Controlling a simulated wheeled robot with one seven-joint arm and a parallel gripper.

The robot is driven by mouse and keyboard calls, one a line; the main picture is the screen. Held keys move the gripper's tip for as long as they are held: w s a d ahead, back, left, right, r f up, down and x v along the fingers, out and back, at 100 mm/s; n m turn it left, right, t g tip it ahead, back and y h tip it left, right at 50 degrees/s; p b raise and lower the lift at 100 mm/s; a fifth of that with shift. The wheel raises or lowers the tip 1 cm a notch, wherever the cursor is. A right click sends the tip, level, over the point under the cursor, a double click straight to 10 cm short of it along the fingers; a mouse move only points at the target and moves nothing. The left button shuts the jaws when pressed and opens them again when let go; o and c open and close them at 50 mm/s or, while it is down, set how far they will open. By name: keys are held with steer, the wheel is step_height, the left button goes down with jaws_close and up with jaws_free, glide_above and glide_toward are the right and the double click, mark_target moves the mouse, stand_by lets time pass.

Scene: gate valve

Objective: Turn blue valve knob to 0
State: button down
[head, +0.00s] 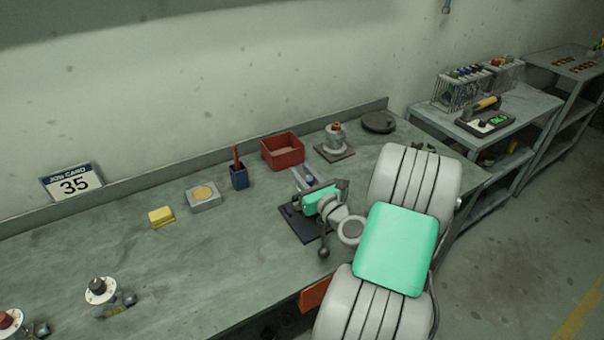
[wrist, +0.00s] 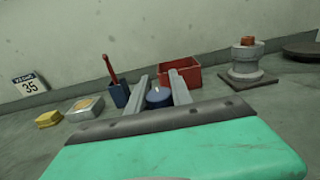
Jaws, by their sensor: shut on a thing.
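The blue valve knob (wrist: 158,97) is between the two grey fingers of my gripper (wrist: 160,88) in the wrist view. A pale mark shows on its top; no numbers can be read. In the head view the blue knob (head: 310,181) is a small patch at my gripper (head: 316,178), which is shut on it. The valve body is mostly hidden by my gripper. A dark vise-like base (head: 298,226) lies beneath, near the bench's front edge.
On the workbench (head: 190,255) a red bin (head: 283,150), blue pen cup (head: 239,177) and another valve (head: 334,143) stand behind my gripper. A yellow block (head: 161,217) and a card reading 35 (head: 72,183) are left. Another valve (head: 101,292) stands front left.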

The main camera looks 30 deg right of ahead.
steer(key=shift+m+h+p, duration=0.3)
steer(key=shift+h+p, duration=0.15)
steer(key=shift+h, duration=0.05)
steer(key=shift+d+r+m+g+h+p, duration=0.15)
steer(key=shift+m+h+p, duration=0.25)
steer(key=shift+h+p, duration=0.25)
steer(key=shift+d+r+m+g+h+p, duration=0.15)
steer(key=shift+m+h+p, duration=0.25)
steer(key=shift+h+p, duration=0.2)
steer(key=m+h+p, duration=0.1)
steer(key=p, duration=0.1)
steer(key=m+g+h+p, duration=0.1)
steer(key=h+p, duration=0.1)
steer(key=m+g+h+p, duration=0.1)
steer(key=shift+s+d+h+p, duration=0.2)
steer(key=shift+s+h+p, duration=0.05)
steer(key=shift+p, duration=0.15)
steer(key=m+g+h+p, duration=0.2)
steer(key=p, duration=0.1)
steer(key=shift+s+d+f, duration=0.15)
steer(key=shift+d, duration=0.2)
steer(key=shift+s+d+f+m+g+h+p, duration=0.1)
steer(key=shift+m+g+h+p, duration=0.15)
steer(key=shift+m+g+h, duration=0.25)
steer(key=shift+s+d+f+m+g+h+p, duration=0.1)
steer(key=shift+m+g+h+p, duration=0.1)
steer(key=shift+m+g+h, duration=0.3)
steer(key=shift+d, duration=0.1)
